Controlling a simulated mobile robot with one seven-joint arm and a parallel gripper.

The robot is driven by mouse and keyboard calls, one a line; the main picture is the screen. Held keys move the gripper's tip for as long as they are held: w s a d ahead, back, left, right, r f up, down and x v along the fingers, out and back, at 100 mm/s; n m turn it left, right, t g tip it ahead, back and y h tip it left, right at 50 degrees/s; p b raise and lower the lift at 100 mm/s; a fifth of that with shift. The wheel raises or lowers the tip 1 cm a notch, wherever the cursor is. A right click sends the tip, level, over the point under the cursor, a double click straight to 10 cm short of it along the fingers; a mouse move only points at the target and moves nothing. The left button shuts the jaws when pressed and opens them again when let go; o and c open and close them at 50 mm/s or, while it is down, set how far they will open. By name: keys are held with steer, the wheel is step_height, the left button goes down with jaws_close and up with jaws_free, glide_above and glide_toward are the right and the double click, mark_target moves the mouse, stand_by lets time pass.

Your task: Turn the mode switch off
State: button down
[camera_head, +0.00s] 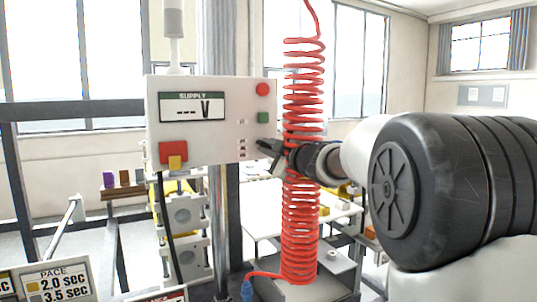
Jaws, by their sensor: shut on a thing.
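A white control box (200,150) stands left of centre, with a display reading "SUPPLY --- V" (193,106). My gripper (265,152) reaches in from the right to the lower right of the box's front face. Its dark fingers are shut at the spot beside small printed labels (242,147), where the mode switch seems to be. The switch itself is hidden by the fingers, so its position cannot be read.
A red button (262,89) and a green button (263,117) sit above my gripper. A red and yellow switch (173,154) is at the box's lower left. A red coiled hose (302,220) hangs close to my wrist. A light tower (174,30) stands on top.

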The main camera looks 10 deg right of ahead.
steer(key=n+b, duration=0.3)
steer(key=n, duration=0.3)
steer(key=shift+f, duration=0.2)
steer(key=shift+n, duration=0.3)
steer(key=c, duration=1.8)
jaws_free()
steer(key=shift+s, duration=0.1)
